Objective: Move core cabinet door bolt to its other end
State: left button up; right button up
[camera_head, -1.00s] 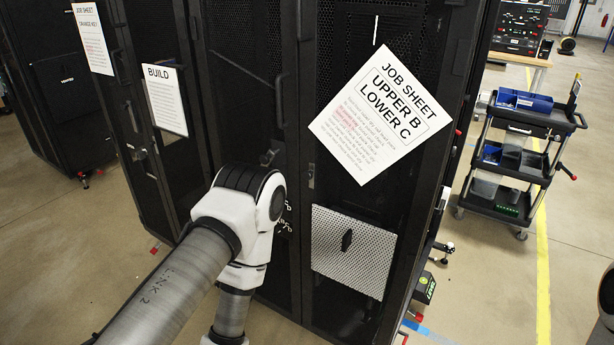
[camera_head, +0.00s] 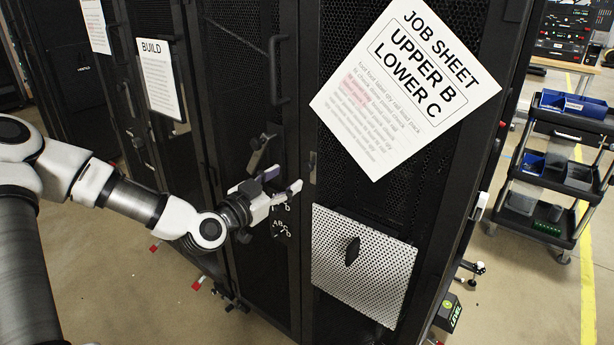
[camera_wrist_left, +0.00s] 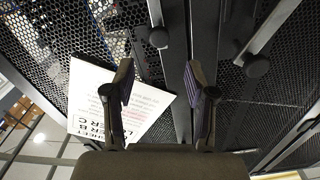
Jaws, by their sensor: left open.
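My left gripper (camera_head: 282,180) is open and empty in front of the black cabinet doors, beside their meeting edges. In the left wrist view its two fingers (camera_wrist_left: 161,78) stand apart with nothing between them. A tilted grey bar with a round knob (camera_head: 262,150) is on the left door, just above the gripper; it also shows in the left wrist view (camera_wrist_left: 270,32). A small upright metal piece (camera_head: 312,166) is at the right door's edge; a narrow bar with a knob (camera_wrist_left: 158,38) shows there in the left wrist view. Which one is the bolt I cannot tell.
A tilted job sheet (camera_head: 405,85) and a perforated white panel (camera_head: 362,262) are on the right door. A long black handle (camera_head: 276,70) stands on the left door. A cart with blue bins (camera_head: 560,150) is at the right, with open floor before it.

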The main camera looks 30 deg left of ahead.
aim_at(306, 168)
pick_arm(q)
jog(key=w, duration=0.5)
jog(key=w+b, duration=0.1)
jog(key=w, duration=0.2)
jog(key=shift+d+f, duration=0.3)
grip_shut()
notch_tip(306, 168, down, 4)
jog(key=b, duration=0.2)
jog(key=shift+r+b, duration=0.15)
jog(key=shift+b, duration=0.2)
jog(key=shift+s+r, duration=0.15)
grip_release()
